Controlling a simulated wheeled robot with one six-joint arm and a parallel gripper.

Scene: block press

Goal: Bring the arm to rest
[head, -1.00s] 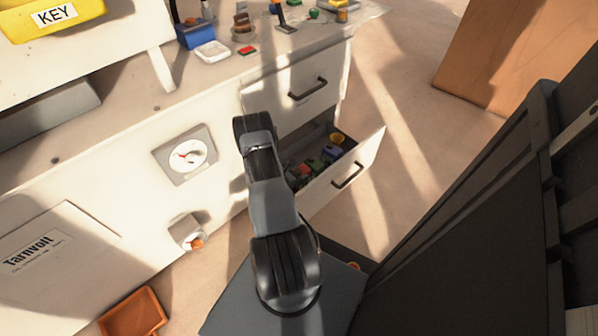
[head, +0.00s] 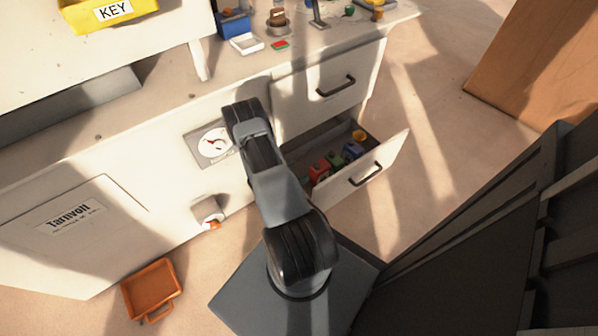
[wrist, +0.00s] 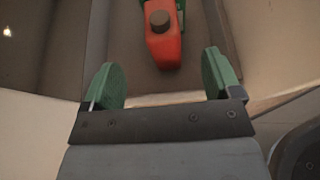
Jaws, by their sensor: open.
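My gripper shows in the wrist view (wrist: 163,80), with its two green fingers wide apart and nothing between them. A red block (wrist: 163,35) with a dark round stud lies beyond the fingertips, inside what appears to be the open drawer; a bit of green shows at its far end. In the head view my arm rises from its base and leans toward the cabinet, and my gripper is hidden behind it.
The upper drawer (head: 330,88) is shut. Above, the worktop carries a white tray (head: 246,44), a blue box (head: 234,24) and small parts. A gauge (head: 213,142) is on the cabinet front. An orange bin (head: 151,290) sits on the floor. Floor right of the drawer is clear.

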